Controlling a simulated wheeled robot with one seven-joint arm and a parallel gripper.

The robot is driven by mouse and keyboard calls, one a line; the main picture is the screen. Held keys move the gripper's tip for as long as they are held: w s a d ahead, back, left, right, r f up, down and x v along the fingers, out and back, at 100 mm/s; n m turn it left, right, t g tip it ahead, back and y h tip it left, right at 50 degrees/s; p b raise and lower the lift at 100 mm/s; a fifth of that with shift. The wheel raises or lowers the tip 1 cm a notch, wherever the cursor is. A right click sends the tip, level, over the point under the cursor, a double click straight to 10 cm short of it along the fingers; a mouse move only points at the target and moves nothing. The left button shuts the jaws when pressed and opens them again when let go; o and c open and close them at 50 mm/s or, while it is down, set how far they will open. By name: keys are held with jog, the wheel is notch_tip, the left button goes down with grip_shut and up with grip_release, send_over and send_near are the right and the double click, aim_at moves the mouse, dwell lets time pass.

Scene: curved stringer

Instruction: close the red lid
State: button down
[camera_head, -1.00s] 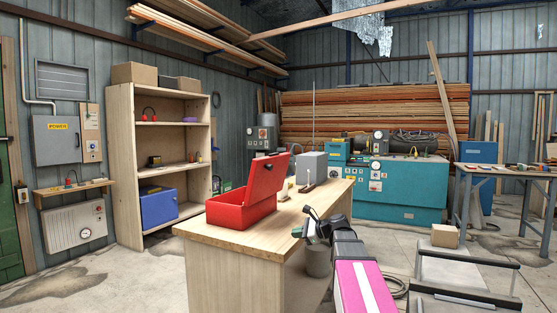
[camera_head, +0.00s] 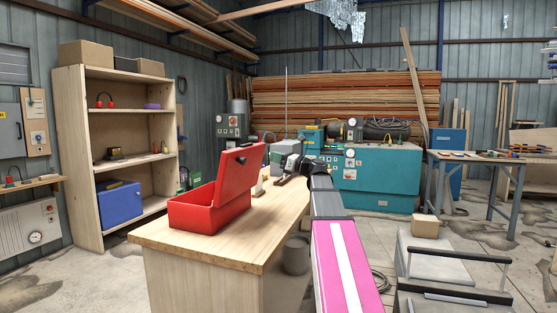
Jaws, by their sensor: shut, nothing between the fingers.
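A red box (camera_head: 194,214) stands on the wooden workbench (camera_head: 190,244), near its left end. Its red lid (camera_head: 236,172) is open, standing up and leaning away to the right above the box's right side. My gripper (camera_head: 297,164) is to the right of the lid, at about the height of the lid and apart from it in the picture. The gripper is small and dark here, with its fingers shut and nothing held. My arm partly hides the right side of the bench.
A grey box (camera_head: 282,158) and a small dark item (camera_head: 283,180) are on the bench behind the red box. A grey bucket (camera_head: 297,256) stands below the bench's right edge. A shelf unit (camera_head: 68,150) is at left.

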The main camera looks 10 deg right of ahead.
aim_at(249, 148)
jog(key=x, duration=0.9)
jog(key=shift+w+a+r, duration=0.1)
jog(key=shift+w+a, duration=0.1)
jog(key=shift+a, duration=0.15)
